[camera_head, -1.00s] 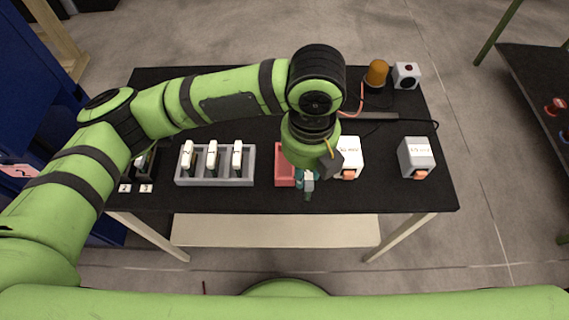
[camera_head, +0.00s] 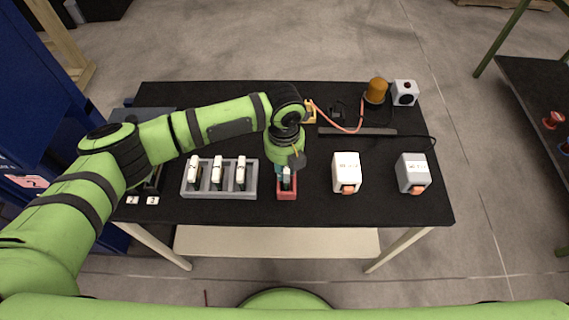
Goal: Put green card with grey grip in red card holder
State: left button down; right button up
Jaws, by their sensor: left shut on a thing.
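The red card holder (camera_head: 287,195) stands near the front middle of the black table. My left gripper (camera_head: 287,170) points down over it and is shut on the green card with grey grip (camera_head: 287,182). The card is small here and partly hidden by the gripper. It shows inside the outline of the red holder; I cannot tell how deep it sits or whether it touches the holder's floor. The back of the holder is hidden under my wrist. My right gripper is not in view.
A grey rack (camera_head: 220,192) with several white-gripped cards stands left of the holder. A white box (camera_head: 346,172) and a grey box (camera_head: 412,173) stand to the right. An orange lamp (camera_head: 376,91) and a button box (camera_head: 404,93) are at the back right.

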pick_arm(q)
jog(key=shift+f, duration=0.15)
jog(key=shift+f, duration=0.2)
jog(key=c, duration=1.1)
grip_release()
jog(key=shift+r, duration=0.15)
jog(key=shift+r+b, duration=1.3)
jog(key=shift+r, duration=4.8)
